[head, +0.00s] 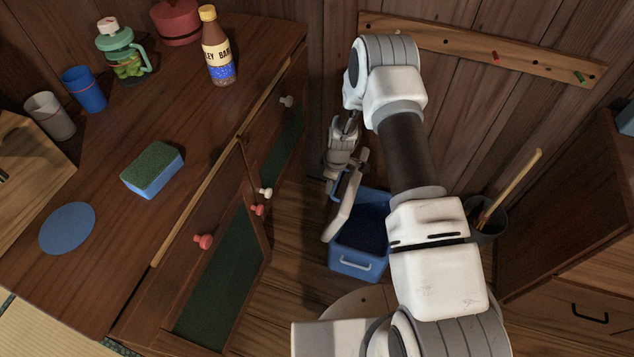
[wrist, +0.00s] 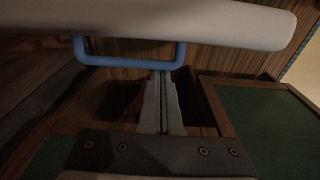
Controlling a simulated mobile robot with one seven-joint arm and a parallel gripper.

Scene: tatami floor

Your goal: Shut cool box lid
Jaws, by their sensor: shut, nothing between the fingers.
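The cool box (head: 345,258) is a blue box on the floor below my arm, with its dark inside showing. Its pale lid (head: 341,212) stands up, tilted, along the box's left side, so the box is open. In the wrist view the lid (wrist: 190,18) crosses the top as a pale slab with a blue U-shaped handle (wrist: 125,62). My gripper (wrist: 160,74) is shut and empty, its fingertips at the handle's lower bar; I cannot tell whether they touch it. In the head view my gripper (head: 362,160) is beside the lid's far end, partly hidden.
A wooden counter (head: 110,215) on the left holds a sponge (head: 153,170), a bottle (head: 218,48) and cups. A cabinet door with a green panel (head: 222,285) stands ajar left of the box. A dark bin (head: 486,222) and a cabinet stand to the right.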

